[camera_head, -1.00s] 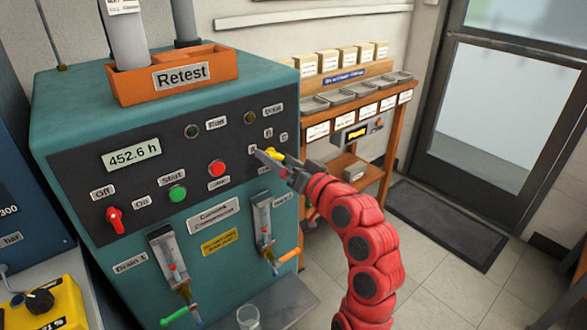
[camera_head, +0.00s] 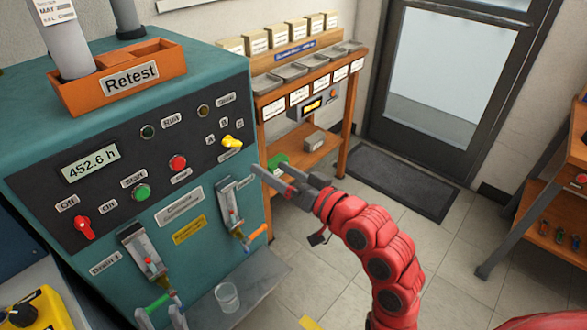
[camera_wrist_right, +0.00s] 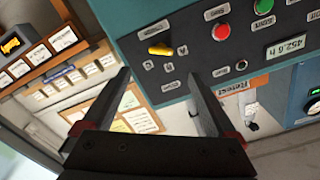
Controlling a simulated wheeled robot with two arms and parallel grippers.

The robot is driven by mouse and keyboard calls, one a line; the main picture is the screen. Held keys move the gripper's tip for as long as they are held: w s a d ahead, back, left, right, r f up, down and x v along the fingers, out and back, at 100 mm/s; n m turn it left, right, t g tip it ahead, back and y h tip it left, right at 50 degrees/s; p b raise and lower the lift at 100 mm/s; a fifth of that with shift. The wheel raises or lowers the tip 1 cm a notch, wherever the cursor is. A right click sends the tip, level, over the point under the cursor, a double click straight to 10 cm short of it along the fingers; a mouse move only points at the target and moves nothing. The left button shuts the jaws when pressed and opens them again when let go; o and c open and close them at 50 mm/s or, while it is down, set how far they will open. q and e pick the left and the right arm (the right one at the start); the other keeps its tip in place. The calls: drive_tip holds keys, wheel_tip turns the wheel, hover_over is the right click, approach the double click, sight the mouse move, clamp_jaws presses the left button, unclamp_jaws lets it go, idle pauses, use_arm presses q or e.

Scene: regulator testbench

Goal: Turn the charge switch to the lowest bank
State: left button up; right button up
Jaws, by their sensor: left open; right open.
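The yellow charge switch (camera_head: 232,142) sits at the right of the dark panel, below small letter labels. It also shows in the right wrist view (camera_wrist_right: 160,49), upside down. I cannot tell which letter it points to. My right gripper (camera_head: 268,168) is open and empty, to the right of and below the switch, apart from it. Its two fingers (camera_wrist_right: 165,95) are spread in the right wrist view, with the switch beyond them.
The panel also carries a red button (camera_head: 178,162), a green button (camera_head: 141,192) and a red switch (camera_head: 84,228). A clear cup (camera_head: 227,297) stands on the ledge below. A wooden shelf (camera_head: 345,110) with trays stands behind. Open floor lies to the right.

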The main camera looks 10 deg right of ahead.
drive_tip(key=p+v, duration=0.4)
drive_tip(key=p, duration=0.1)
drive_tip(key=shift+s+d, duration=0.15)
drive_tip(key=shift+s, duration=0.25)
drive_tip(key=shift+w+d+r, duration=0.1)
